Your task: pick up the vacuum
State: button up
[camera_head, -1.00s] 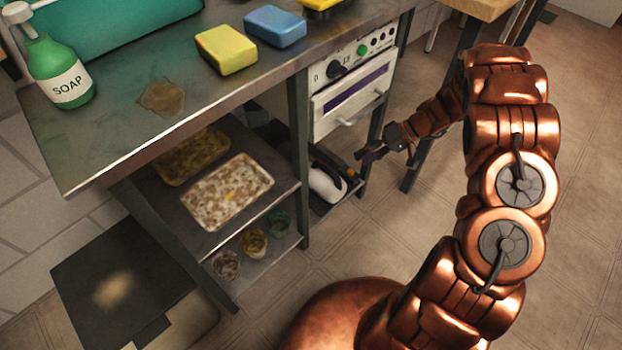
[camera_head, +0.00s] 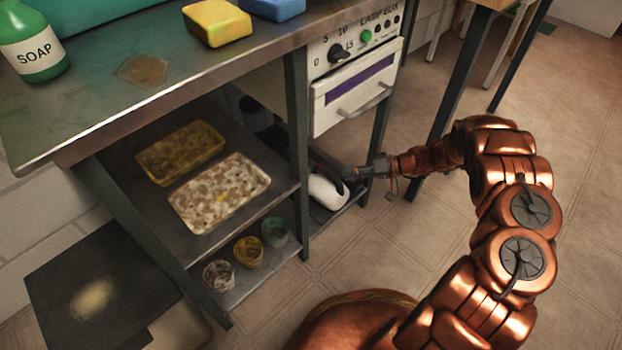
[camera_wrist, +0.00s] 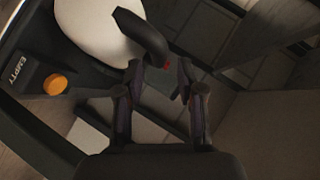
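The vacuum (camera_head: 327,192) has a white rounded body and sits on the low shelf beneath the white oven-like unit. In the wrist view its white body (camera_wrist: 100,30) fills the upper left, and its dark curved handle (camera_wrist: 142,34) reaches down toward my fingers. My gripper (camera_head: 352,173) is at the shelf's opening, right beside the vacuum. In the wrist view my gripper (camera_wrist: 160,75) has its two fingers apart, with the handle's end near the left fingertip. I cannot tell whether they touch. Part of the vacuum is hidden by the table leg and the shelf.
The oven-like unit (camera_head: 355,92) is just above my gripper, and a dark table leg (camera_head: 296,150) stands left of the vacuum. Two dirty trays (camera_head: 222,192) and several small cups (camera_head: 248,250) are on shelves to the left. The tiled floor (camera_head: 400,260) at right is open.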

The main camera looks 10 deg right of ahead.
jog(key=x, duration=0.1)
jog(key=b+x, duration=0.1)
jog(key=x, duration=0.1)
jog(key=b+x, duration=0.1)
jog(key=shift+w+a+f, duration=0.15)
jog(key=shift+w+a, duration=0.15)
jog(key=shift+w, duration=0.05)
grip_shut()
dwell(0.3)
